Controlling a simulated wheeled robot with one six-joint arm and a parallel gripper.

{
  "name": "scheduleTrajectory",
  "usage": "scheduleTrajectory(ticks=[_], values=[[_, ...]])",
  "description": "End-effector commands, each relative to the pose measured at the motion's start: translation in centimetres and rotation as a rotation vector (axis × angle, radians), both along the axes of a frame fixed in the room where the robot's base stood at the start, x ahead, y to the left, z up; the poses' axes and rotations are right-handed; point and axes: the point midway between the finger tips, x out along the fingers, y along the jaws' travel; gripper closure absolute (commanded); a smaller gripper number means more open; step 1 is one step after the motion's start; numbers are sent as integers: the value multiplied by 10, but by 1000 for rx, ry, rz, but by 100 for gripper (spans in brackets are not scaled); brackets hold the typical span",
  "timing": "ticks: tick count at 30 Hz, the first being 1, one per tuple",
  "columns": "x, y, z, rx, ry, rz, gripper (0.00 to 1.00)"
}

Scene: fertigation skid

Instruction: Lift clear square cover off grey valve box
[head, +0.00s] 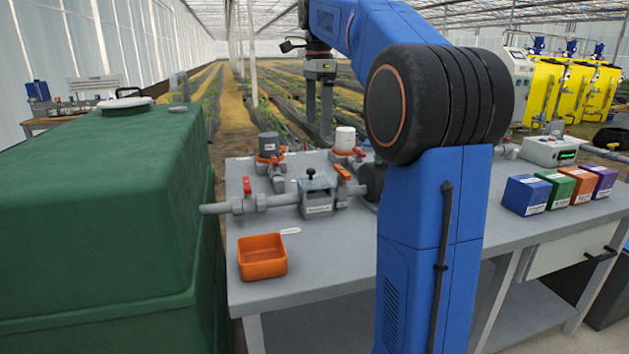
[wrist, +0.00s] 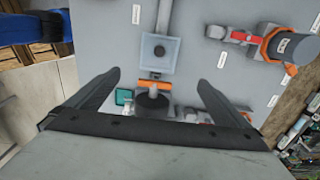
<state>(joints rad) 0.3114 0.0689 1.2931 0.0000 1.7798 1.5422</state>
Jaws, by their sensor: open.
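The grey valve box (head: 318,209) sits in the grey pipe line on the bench. The clear square cover (head: 313,183) lies on top of it, with a black knob (head: 311,172) standing up from its middle. In the wrist view the cover (wrist: 147,53) appears as a pale square ahead of the fingertips. My gripper (head: 319,132) points down in the head view, raised above the bench and apart from the cover. In the wrist view my gripper (wrist: 159,77) is open, fingers wide apart, with nothing held between them.
An orange-handled valve (head: 343,172) and a red-handled valve (head: 247,186) flank the box. Capped fittings (head: 346,138) stand behind. An orange tray (head: 262,257) sits in front. Several coloured boxes (head: 527,194) stand at right. A green tank (head: 110,210) borders the bench's left.

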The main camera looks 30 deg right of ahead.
Motion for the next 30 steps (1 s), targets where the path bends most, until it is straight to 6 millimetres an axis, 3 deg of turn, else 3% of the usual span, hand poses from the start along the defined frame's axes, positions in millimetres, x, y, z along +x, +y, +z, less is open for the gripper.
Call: scheduleTrajectory(ticks=[12,23,30], values=[[-1,0,-74,1,2,2,0],[-1,0,-102,0,0,3,0],[-5,-1,-134,0,1,3,0]])
